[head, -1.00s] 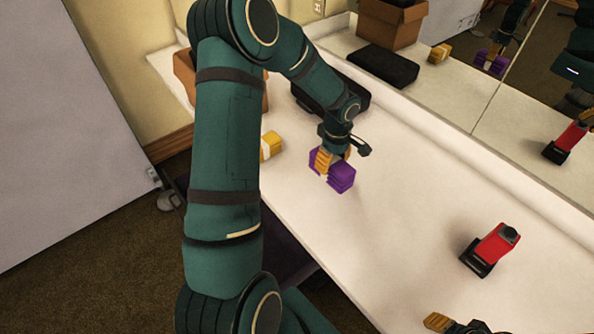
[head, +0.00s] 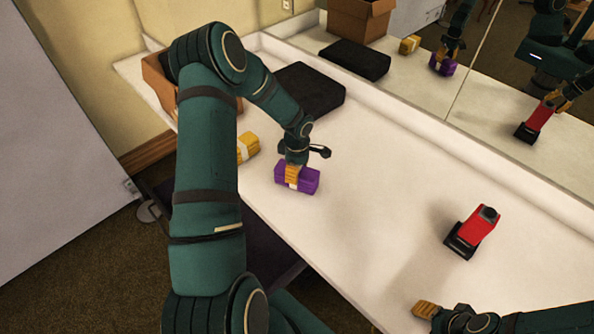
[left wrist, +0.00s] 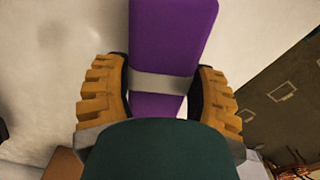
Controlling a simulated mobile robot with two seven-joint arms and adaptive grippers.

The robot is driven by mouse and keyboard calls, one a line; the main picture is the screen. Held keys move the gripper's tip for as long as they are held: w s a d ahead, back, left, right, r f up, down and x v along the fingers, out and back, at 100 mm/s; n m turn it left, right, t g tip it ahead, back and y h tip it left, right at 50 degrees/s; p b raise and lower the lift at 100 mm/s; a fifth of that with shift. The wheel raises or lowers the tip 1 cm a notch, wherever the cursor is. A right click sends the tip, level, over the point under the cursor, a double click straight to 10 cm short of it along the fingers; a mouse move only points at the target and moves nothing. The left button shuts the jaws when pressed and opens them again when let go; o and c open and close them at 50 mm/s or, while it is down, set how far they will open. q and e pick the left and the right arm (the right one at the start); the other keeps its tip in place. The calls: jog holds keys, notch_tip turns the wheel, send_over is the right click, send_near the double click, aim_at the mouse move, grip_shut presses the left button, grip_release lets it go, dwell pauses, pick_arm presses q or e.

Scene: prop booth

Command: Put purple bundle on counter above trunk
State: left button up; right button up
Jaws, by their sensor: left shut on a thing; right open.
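The purple bundle (head: 309,180) has a pale band around its middle and is at the white counter (head: 390,170), near its front edge. My left gripper (head: 292,174) is shut on it from above. In the left wrist view the purple bundle (left wrist: 172,40) lies between the two ridged orange fingers of my left gripper (left wrist: 160,95), at the pale band. I cannot tell whether the bundle touches the counter. My right gripper (head: 428,309) shows at the bottom right, open, with nothing seen in it. I cannot make out a trunk.
A yellow bundle (head: 248,147) lies left of the purple one, partly behind my left arm. A black case (head: 305,90) and a cardboard box (head: 158,82) are farther back. A red and black device (head: 474,231) stands at the right. A mirror (head: 500,70) lines the back. The counter's middle is clear.

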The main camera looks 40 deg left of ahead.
pick_arm(q)
jog(key=shift+f, duration=0.15)
jog(key=shift+f, duration=0.1)
jog(key=o, duration=1.3)
